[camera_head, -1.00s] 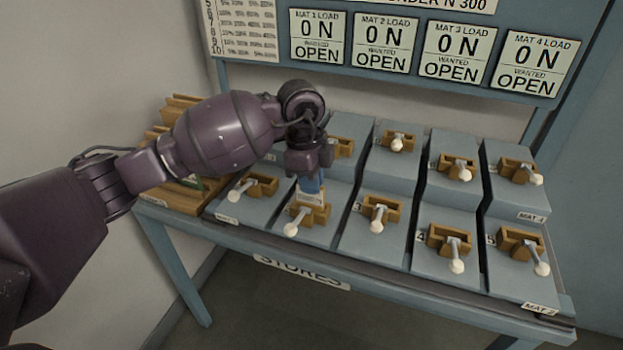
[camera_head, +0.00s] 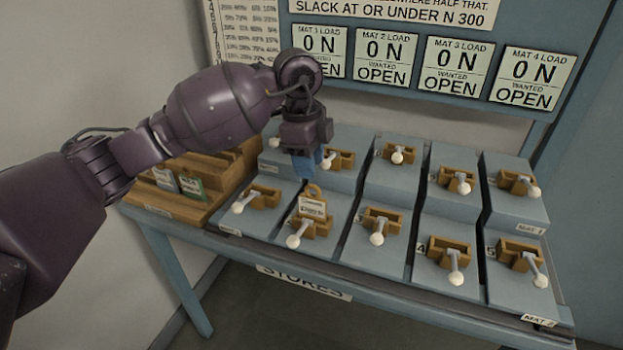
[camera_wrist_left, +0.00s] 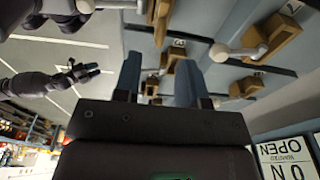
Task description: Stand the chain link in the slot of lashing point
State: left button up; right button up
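The chain link (camera_head: 313,193), a tan ring top with a white label, stands upright in the wooden lashing point (camera_head: 323,228), second from left in the front row. How deep it sits is hidden. That block has a white-ball lever (camera_head: 294,241) in front. My left gripper (camera_head: 303,172) is above and behind the link, apart from it. In the left wrist view its two blue fingers (camera_wrist_left: 158,82) are spread with nothing gripped between them. My right gripper (camera_wrist_left: 85,72) seems to show at the left of that view, too small to read.
Other wooden blocks with white-ball levers (camera_head: 456,262) stand on stepped blue-grey mats to the right and behind. A wooden rack (camera_head: 215,178) with tagged pieces is at the left. The load signs (camera_head: 454,68) on the back board read 0 N and OPEN.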

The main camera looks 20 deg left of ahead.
pick_arm(q)
jog(key=r, duration=0.3)
jog(key=shift+a+r, duration=0.2)
jog(key=shift+r, duration=0.45)
dwell(0.3)
dwell(0.6)
